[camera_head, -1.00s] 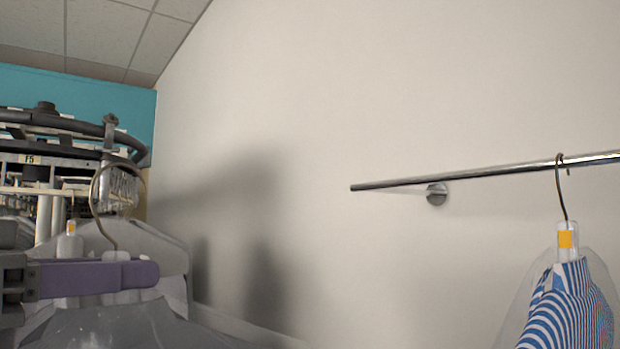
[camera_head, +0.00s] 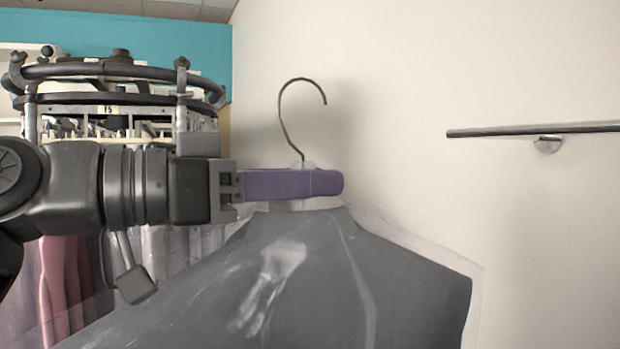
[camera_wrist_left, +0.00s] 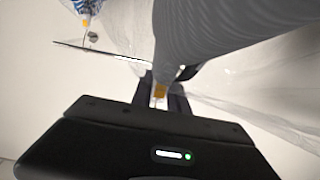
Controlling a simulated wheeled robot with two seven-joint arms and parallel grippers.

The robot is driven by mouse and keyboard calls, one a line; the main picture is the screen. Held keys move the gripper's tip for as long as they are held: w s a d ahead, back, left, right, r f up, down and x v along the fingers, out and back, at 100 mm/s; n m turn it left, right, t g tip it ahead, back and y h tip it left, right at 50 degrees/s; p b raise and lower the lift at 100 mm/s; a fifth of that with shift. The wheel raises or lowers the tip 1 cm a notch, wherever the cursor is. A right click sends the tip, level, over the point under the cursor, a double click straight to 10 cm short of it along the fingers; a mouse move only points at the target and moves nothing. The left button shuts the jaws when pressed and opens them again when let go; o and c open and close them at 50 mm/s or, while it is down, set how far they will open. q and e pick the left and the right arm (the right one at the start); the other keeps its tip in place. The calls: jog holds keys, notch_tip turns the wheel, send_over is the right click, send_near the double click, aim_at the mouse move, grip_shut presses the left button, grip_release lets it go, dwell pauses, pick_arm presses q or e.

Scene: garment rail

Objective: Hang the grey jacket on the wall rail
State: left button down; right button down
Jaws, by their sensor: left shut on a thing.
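The grey jacket (camera_head: 340,275), in a clear plastic cover, hangs upright from a hanger with a bare wire hook (camera_head: 284,115). My left gripper (camera_head: 325,183), with purple fingers, is shut on the hanger's neck just below the hook. The hook is free in the air, apart from any rail. The wall rail (camera_head: 535,130) is a metal bar to the right, its free end well clear of the hook. In the left wrist view the jacket (camera_wrist_left: 215,30) fills the upper right, and the rail (camera_wrist_left: 100,52) shows at upper left. My right gripper is not in view.
A round dark garment rack (camera_head: 115,72) with several covered garments stands behind my left arm. A wall bracket (camera_head: 547,145) holds the rail. A blue-striped garment (camera_wrist_left: 88,6) shows at the top of the left wrist view. Bare wall lies between hook and rail end.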

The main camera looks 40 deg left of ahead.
pick_arm(q)
jog(key=shift+w+r, duration=0.1)
jog(key=shift+w, duration=0.05)
jog(key=shift+x, duration=2.55)
jog(key=shift+p+x, duration=0.55)
jog(key=shift+x, duration=2.3)
jog(key=shift+p+x, duration=0.65)
jog(key=shift+x, duration=1.95)
jog(key=p+x, duration=0.2)
jog(key=x, duration=0.6)
jog(key=shift+d+p, duration=0.25)
jog(key=shift+p, duration=0.1)
jog(key=shift+w+d+r, duration=0.1)
jog(key=shift+w+r, duration=0.05)
jog(key=shift+w, duration=0.05)
jog(key=shift+w+d, duration=0.1)
jog(key=shift+w, duration=0.05)
jog(key=shift+p+x, duration=0.5)
jog(key=shift+x, duration=1.85)
